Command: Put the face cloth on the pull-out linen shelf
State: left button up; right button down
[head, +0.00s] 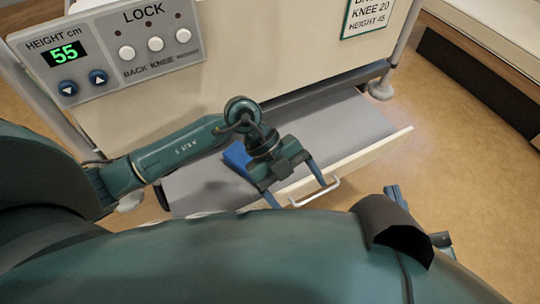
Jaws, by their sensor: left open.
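The linen shelf (345,124) is pulled out below the bed's end panel, with a pale front edge and a light handle (330,190). A blue folded cloth, apparently the face cloth (236,156), lies on the shelf, partly hidden behind my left gripper. My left gripper (297,192) is open over the shelf's front edge, its fingers spread near the handle; I see nothing between them, and contact with the handle cannot be told. My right gripper (420,216) shows only in part at the lower right, mostly hidden by my own arm.
The bed's end panel (290,45) stands behind the shelf, with a height control box (110,50) reading 55 and a sign (368,16). A bed wheel (381,87) is right of the shelf. A wooden unit (480,70) stands at the upper right. Floor between is clear.

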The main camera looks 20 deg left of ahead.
pick_arm(q)
jog(key=s+d+r+n+t+h, duration=0.1)
jog(key=s+d+r+t+h, duration=0.2)
jog(key=r+h, duration=0.35)
jog(key=s+d+r+n+t+h, duration=0.1)
jog(key=s+d+r+h, duration=0.25)
jog(key=r+h, duration=0.3)
jog(key=w+a+f+n+t+y, duration=0.1)
jog(key=w+a+n+t+y, duration=0.2)
jog(key=a+n+t+y, duration=0.7)
jog(key=n+t+y, duration=0.2)
jog(key=n+t, duration=0.4)
jog(key=n, duration=0.1)
jog(key=shift+w+a+f+y, duration=0.25)
jog(key=shift+w+f+y, duration=0.05)
jog(key=shift+w+f, duration=0.1)
